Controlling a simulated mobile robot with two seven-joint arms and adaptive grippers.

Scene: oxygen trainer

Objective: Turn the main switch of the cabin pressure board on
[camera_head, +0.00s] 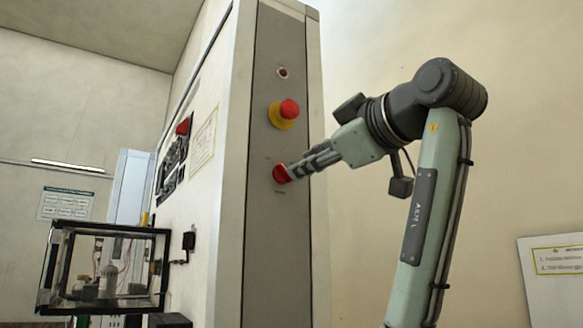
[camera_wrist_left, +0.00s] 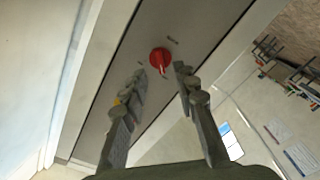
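The main switch, a red rotary knob (camera_head: 281,174), sits low on the grey strip of the tall cabinet's narrow face. In the left wrist view the knob (camera_wrist_left: 160,58) shows a pale line on its handle, pointing down the picture. My left gripper (camera_head: 296,168) reaches it from the right in the head view. In the left wrist view the gripper (camera_wrist_left: 160,80) is open, its fingertips on either side of and just below the knob. No grip on the knob shows; whether a fingertip touches it I cannot tell. My right gripper is not in view.
A red mushroom button on a yellow base (camera_head: 287,112) juts out above the knob, with a small indicator (camera_head: 283,72) higher up. A black-framed clear box (camera_head: 105,268) is at lower left. A white board (camera_head: 552,280) is at lower right.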

